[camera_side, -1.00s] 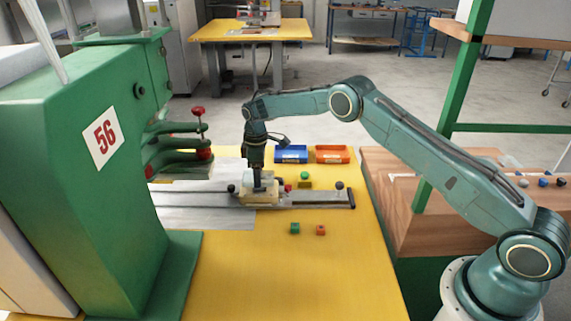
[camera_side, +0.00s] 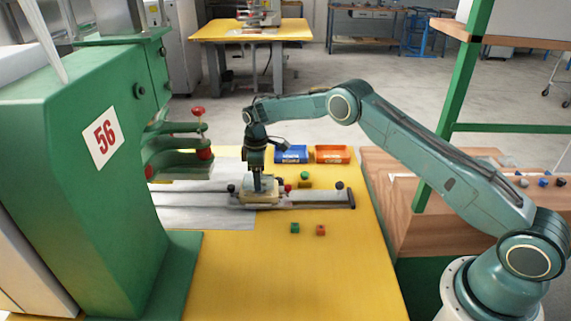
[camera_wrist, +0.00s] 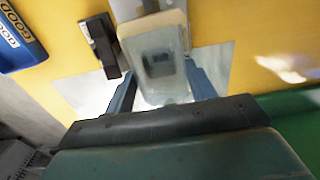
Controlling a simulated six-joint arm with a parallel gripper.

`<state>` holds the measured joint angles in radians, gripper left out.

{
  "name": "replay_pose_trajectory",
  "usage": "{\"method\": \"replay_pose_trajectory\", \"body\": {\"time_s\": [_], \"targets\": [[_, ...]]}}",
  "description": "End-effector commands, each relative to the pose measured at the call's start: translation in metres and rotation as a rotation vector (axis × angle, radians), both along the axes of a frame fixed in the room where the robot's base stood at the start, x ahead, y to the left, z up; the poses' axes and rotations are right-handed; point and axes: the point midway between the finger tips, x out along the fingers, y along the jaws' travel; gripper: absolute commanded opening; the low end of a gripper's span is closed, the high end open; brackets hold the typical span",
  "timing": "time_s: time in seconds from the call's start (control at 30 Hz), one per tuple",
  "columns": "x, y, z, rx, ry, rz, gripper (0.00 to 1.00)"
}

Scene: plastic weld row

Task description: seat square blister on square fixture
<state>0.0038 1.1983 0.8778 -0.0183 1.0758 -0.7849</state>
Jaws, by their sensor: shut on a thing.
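My gripper (camera_side: 258,186) is shut on the clear square blister and points down over the rail in the side view. In the wrist view, the two fingers of my gripper (camera_wrist: 165,92) stand on either side of the see-through blister (camera_wrist: 163,66). The cream square fixture (camera_side: 259,199) sits on the grey rail, directly below my gripper. The blister appears to be at the fixture's top. Whether it is fully down on it cannot be told, since the fingers and the clear plastic hide the contact.
The grey rail (camera_side: 315,199) runs left to right with dark knobs. A blue bin (camera_side: 291,155) and an orange bin (camera_side: 332,155) stand behind it. The green press (camera_side: 60,190) stands left.

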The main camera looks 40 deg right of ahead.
Motion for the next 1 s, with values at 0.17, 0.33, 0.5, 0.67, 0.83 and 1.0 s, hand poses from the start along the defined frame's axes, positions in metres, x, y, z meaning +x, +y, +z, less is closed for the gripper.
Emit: {"method": "replay_pose_trajectory", "body": {"time_s": [0.17,0.33,0.5,0.67,0.83,1.0], "targets": [[0.000,0.000,-0.003,0.000,0.000,0.000,0.41],[0.000,0.000,-0.005,0.000,-0.001,0.000,0.41],[0.000,0.000,-0.007,0.000,-0.001,0.000,0.41],[0.000,0.000,-0.010,0.000,0.000,0.000,0.41],[0.000,0.000,-0.012,0.000,0.000,0.000,0.41],[0.000,0.000,-0.015,0.000,0.000,0.000,0.41]]}}
